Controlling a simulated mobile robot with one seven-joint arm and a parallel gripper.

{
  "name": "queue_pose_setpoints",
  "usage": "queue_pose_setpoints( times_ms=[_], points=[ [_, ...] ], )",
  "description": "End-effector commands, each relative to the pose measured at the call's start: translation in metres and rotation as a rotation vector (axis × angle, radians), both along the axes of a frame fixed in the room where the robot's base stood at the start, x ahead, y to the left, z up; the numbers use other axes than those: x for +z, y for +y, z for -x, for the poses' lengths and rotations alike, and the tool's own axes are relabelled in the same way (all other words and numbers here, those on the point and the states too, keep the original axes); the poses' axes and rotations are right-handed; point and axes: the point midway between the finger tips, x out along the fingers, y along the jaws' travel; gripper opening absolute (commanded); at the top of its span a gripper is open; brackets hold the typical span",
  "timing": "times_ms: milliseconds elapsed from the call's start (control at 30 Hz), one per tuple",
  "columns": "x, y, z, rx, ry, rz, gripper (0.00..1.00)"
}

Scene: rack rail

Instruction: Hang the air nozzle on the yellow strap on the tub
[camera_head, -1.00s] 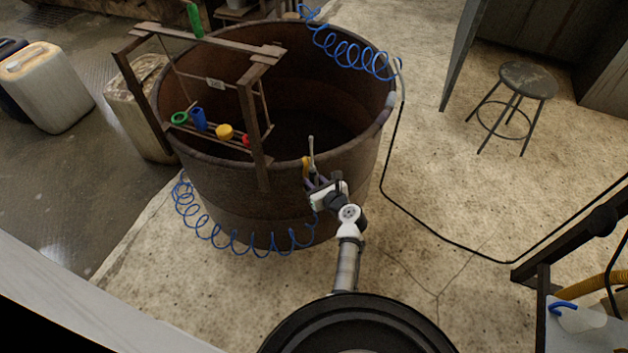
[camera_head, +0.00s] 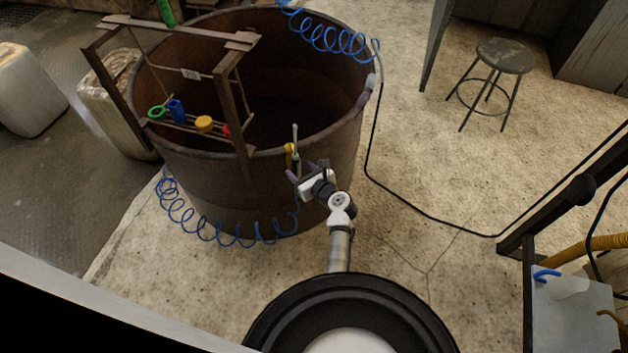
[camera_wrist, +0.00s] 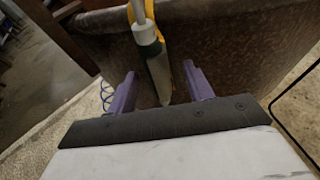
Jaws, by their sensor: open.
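The air nozzle (camera_head: 295,136) stands roughly upright at the near rim of the rusty brown tub (camera_head: 230,185), beside the yellow strap (camera_head: 289,150). In the wrist view the nozzle (camera_wrist: 147,35) is pale with a dark green band, and the yellow strap (camera_wrist: 135,12) runs along both sides of it. It looks to sit within the strap, but the full loop is hidden. My gripper (camera_head: 306,170) is open just outside the tub wall. In the wrist view its purple fingers (camera_wrist: 160,82) are spread apart below the green band, with the nozzle's lower part in the gap between them.
A blue coiled hose (camera_head: 215,230) hangs along the tub's outer front. A wooden frame (camera_head: 190,32) with coloured items spans the tub's left side. A black cable (camera_head: 400,205) crosses the floor.

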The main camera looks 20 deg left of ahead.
Motion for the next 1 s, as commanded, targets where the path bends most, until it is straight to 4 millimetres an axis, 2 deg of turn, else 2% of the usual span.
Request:
queue_pose_setpoints(
  times_ms=[300,500,700,1000],
  points=[
    [0.02,-0.056,0.043,-0.005,0.001,0.002,0.51],
    [0.031,-0.082,0.063,-0.004,0.001,0.002,0.51],
    [0.036,-0.092,0.071,-0.001,0.0,0.001,0.51],
    [0.041,-0.09,0.069,0.003,-0.02,0.013,0.51]
  ],
)
